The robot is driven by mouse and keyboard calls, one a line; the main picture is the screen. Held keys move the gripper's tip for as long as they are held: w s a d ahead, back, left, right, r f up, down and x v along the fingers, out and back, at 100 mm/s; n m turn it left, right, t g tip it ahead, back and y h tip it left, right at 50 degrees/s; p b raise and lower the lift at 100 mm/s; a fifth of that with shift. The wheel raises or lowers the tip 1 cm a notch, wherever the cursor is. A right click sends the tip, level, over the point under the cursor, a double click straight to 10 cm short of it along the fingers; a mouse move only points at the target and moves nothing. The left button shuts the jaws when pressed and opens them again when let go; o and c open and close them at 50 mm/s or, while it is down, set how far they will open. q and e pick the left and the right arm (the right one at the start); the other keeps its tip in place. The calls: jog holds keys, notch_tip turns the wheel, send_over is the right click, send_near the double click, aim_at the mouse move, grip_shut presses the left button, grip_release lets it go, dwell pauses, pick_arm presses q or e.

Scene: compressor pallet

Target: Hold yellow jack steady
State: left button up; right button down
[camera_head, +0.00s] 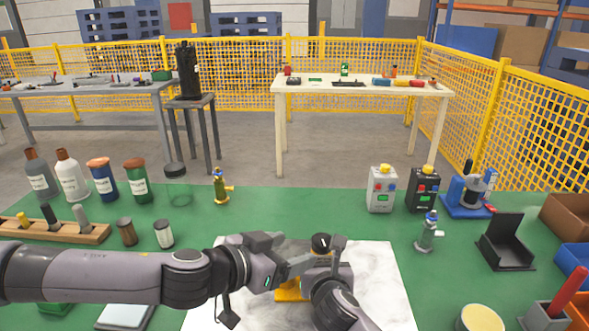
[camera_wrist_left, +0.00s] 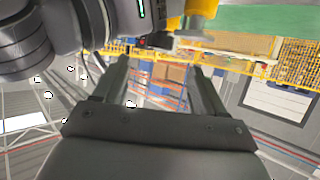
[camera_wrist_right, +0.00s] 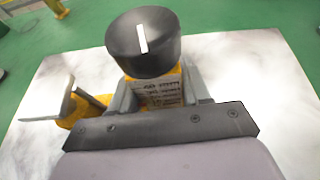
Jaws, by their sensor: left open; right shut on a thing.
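The yellow jack (camera_wrist_right: 155,90) stands on a white marbled board, with a black knob (camera_wrist_right: 143,42) marked by a white line on top. In the head view its yellow base (camera_head: 289,292) shows between my arms, and the rest is mostly hidden. My right gripper (camera_wrist_right: 152,97) is shut on the jack's labelled body just below the knob. A yellow part of the jack (camera_wrist_left: 197,10) shows at the top of the left wrist view.
The white board (camera_head: 385,285) lies on the green table (camera_head: 300,207). A wooden rack (camera_head: 85,235) is at left, a black holder (camera_head: 506,243) at right.

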pick_arm(q)
jog(key=w+d+r+m+g+h, duration=0.1)
jog(key=w+r+m+g+h, duration=0.2)
jog(key=w+r+m+h, duration=0.4)
jog(key=shift+w+r+m+g, duration=0.4)
jog(key=shift+w+r+m, duration=0.4)
jog(key=shift+r, duration=1.45)
